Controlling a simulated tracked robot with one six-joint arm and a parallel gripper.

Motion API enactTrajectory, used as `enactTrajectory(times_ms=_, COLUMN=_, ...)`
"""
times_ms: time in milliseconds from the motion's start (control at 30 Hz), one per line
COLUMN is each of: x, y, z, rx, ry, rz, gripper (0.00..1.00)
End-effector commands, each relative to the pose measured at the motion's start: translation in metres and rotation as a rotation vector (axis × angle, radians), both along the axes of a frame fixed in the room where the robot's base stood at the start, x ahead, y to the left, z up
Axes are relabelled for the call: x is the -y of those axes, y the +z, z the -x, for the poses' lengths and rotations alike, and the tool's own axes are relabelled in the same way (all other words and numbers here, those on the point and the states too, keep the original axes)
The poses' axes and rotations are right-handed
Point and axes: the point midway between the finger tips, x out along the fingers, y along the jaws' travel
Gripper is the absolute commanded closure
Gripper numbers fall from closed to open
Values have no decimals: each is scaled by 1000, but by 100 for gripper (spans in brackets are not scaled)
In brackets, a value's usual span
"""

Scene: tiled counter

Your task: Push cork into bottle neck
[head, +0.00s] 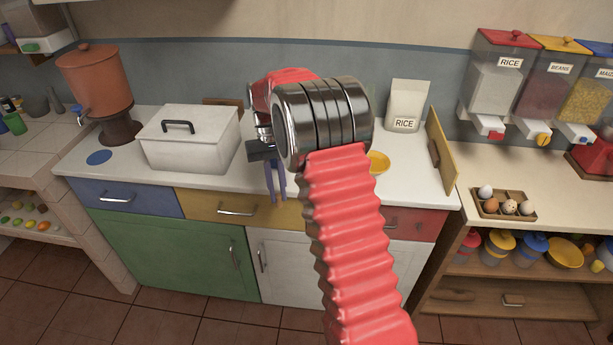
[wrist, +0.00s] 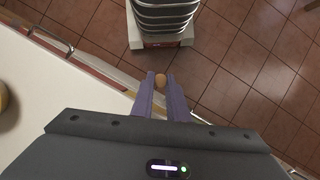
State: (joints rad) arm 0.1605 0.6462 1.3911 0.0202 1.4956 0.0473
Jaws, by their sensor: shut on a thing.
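My gripper (head: 276,198) hangs with its purple fingers pointing down, in front of the counter's drawer fronts in the head view. In the wrist view the fingers (wrist: 160,77) are shut on a small brown rounded thing, which I take for the cork (wrist: 160,81). It sits between the fingertips, over the floor just past the counter's edge. The cork cannot be made out in the head view. I cannot make out a bottle or its neck in either view; my arm hides part of the countertop.
The white counter (head: 225,182) holds a lidded white box (head: 190,140), a clay dispenser (head: 97,85), a yellow dish (head: 378,162), a rice bag (head: 407,105) and an upright wooden board (head: 440,150). An egg tray (head: 504,204) lies at right. Tiled floor (wrist: 245,75) is open.

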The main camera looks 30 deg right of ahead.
Motion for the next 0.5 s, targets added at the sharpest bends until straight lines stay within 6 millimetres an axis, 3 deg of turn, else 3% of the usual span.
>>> enactTrajectory(times_ms=33, x=-19, y=-5, z=-1, rx=-3, ry=54, rz=0, gripper=100)
enactTrajectory(times_ms=200, x=-62, y=-16, z=-2, rx=-1, ry=173, rz=1, gripper=100)
enactTrajectory(times_ms=333, x=-78, y=-20, z=-1, rx=-1, ry=209, rz=0, gripper=100)
enactTrajectory(times_ms=500, x=-81, y=-21, z=-1, rx=0, ry=214, rz=0, gripper=100)
